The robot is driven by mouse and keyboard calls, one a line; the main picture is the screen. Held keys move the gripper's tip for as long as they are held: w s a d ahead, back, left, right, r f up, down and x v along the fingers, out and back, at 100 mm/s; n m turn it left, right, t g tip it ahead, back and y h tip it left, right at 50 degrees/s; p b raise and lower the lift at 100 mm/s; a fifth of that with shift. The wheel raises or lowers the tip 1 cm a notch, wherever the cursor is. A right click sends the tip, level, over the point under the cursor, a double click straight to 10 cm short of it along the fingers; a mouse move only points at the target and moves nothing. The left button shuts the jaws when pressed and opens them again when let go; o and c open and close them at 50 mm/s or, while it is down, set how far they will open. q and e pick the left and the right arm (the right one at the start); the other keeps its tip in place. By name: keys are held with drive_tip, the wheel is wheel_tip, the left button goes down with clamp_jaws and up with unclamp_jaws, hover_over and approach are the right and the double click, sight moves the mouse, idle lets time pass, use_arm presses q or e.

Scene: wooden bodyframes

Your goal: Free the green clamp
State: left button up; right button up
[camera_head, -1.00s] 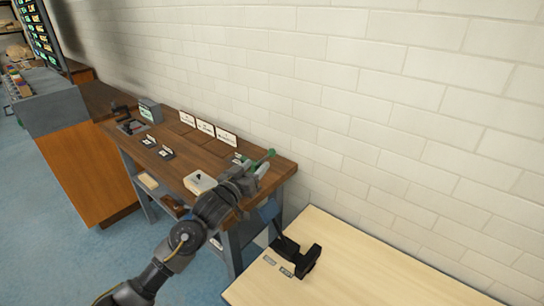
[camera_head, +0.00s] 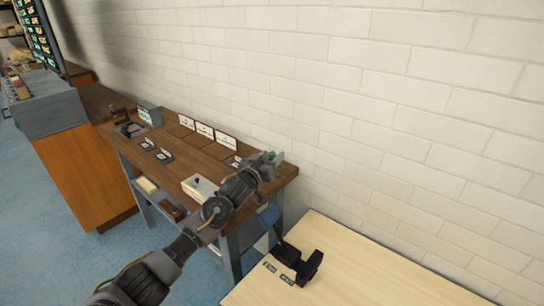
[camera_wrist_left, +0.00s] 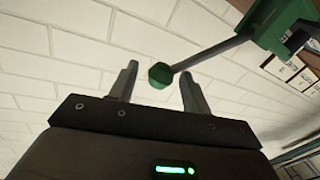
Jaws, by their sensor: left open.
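The green clamp (camera_head: 271,155) is at the right end of the dark wooden workbench, mostly hidden behind my left gripper in the head view. In the left wrist view its green body (camera_wrist_left: 277,25) is at the upper right, and a dark rod (camera_wrist_left: 212,52) runs from it to a green knob (camera_wrist_left: 160,75). My left gripper (camera_wrist_left: 158,73) is open. The knob appears between its two fingertips in that view, with gaps on both sides; its depth relative to the fingers is unclear. My left gripper (camera_head: 264,167) also shows in the head view. My right gripper is out of view.
The workbench (camera_head: 180,150) stands against a white brick wall (camera_head: 330,90) and carries several white cards, a white box (camera_head: 200,188) and a small grey device (camera_head: 149,113). A pale table (camera_head: 340,275) with a black object (camera_head: 298,263) is at the front right.

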use_arm(q)
drive_tip(key=shift+w+d, duration=0.25)
drive_tip(key=shift+w, duration=0.35)
drive_tip(key=shift+c, duration=0.3)
drive_tip(key=c, duration=1)
drive_tip(key=shift+s+d+f, duration=0.15)
drive_tip(key=shift+f, duration=0.1)
